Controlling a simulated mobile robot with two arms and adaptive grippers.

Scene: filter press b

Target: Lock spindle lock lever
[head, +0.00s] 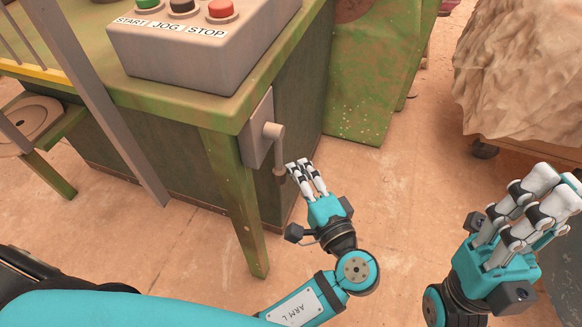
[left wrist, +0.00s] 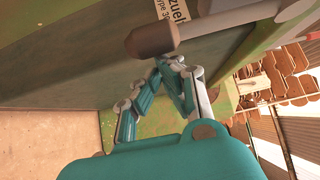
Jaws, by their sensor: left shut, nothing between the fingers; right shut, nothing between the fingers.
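The spindle lock lever (head: 276,143) is a grey crank on a grey plate (head: 256,128) on the green machine's side. In the head view it hangs down, ending in a brown grip. In the left wrist view the brown grip (left wrist: 152,40) lies across the top, on the grey lever arm (left wrist: 235,25). My left gripper (head: 306,163) is shut and empty, its fingertips close beside the grip. In the left wrist view its fingertips (left wrist: 172,65) are just below the grip; whether they touch is unclear. My right gripper (head: 562,188) is shut and empty at the right, away from the lever.
A grey control box (head: 195,50) with START, JOG and STOP buttons stands on the green table (head: 200,108) above the lever. A green leg (head: 238,205) stands left of my left gripper. A lumpy beige heap (head: 525,70) is at upper right. Open floor (head: 400,190) lies between.

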